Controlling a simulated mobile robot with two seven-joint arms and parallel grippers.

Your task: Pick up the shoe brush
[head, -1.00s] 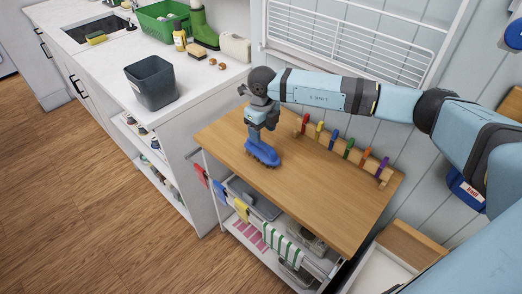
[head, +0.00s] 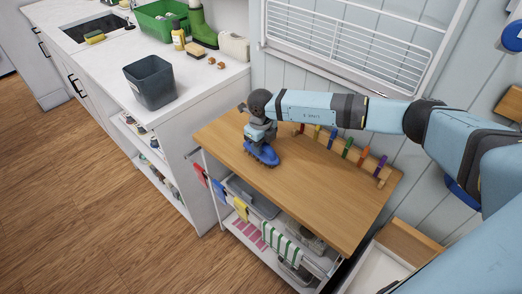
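The shoe brush (head: 263,154), blue with dark bristles below, sits on the wooden top of the cart (head: 318,205), towards its left end. My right gripper (head: 260,143) points down right over the brush, its fingers at the brush's upper part and hiding some of it. The fingers are too small and covered to tell whether they are open or closed on it. My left gripper is not in view.
A rack with several coloured clips (head: 383,173) lies along the cart's back edge. A white counter (head: 196,88) on the left holds a grey bin (head: 150,83), a green tub and green boots. The cart top's front right is clear.

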